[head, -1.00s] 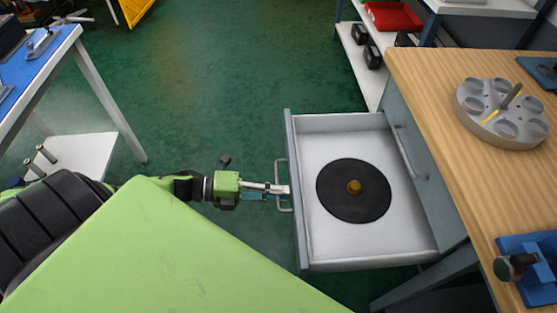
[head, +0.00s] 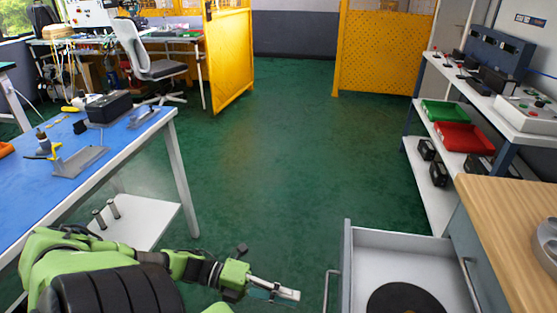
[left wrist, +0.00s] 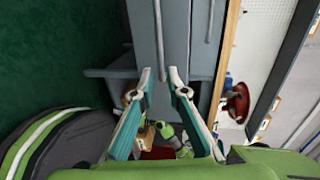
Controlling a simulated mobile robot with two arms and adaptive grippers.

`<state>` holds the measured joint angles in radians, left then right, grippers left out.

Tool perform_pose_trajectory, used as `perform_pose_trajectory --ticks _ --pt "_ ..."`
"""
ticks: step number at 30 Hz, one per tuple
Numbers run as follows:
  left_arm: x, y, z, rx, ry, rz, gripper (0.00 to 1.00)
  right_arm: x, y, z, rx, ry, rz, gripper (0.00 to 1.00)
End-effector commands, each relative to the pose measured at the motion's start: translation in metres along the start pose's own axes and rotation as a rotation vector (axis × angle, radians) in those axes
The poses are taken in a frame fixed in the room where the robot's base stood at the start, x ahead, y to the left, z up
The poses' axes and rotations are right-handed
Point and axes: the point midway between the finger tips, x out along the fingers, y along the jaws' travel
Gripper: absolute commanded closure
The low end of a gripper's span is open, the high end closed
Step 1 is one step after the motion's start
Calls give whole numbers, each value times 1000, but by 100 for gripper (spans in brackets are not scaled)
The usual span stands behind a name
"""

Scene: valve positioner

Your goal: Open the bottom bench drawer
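The bench drawer (head: 372,240) is pulled out from under the wooden bench top, with a black disc (head: 405,300) inside, cut off by the lower picture edge. Its bar handle (head: 330,290) is on the front; it also shows in the left wrist view (left wrist: 159,40). A second handle (head: 468,280) is on the closed drawer face above and behind it. My left gripper (head: 292,294) is just left of the pulled-out drawer's handle, apart from it. In the left wrist view its fingertips (left wrist: 161,74) are apart with nothing gripped. My right gripper is not in view.
The wooden bench top (head: 510,235) is at right. A shelf unit behind it carries a green bin (head: 445,112) and a red bin (head: 463,138). A blue-topped table (head: 100,150) stands at left. The green floor (head: 270,160) between is clear.

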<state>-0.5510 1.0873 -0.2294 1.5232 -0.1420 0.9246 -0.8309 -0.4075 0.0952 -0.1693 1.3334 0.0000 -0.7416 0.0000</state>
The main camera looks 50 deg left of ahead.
Motion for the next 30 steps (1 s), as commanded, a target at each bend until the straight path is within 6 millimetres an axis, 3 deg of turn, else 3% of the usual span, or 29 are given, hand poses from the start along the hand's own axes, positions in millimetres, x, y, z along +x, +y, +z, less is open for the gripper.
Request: perform_pose_trajectory --ticks 3,9,26,30 --pt "-14 1 0 -2 0 3 86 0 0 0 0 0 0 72" --pt "-23 0 0 1 0 0 86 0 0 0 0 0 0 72" --pt "-23 0 0 -1 -1 0 86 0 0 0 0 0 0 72" --pt "-11 4 2 -39 -47 5 86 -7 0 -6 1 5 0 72"
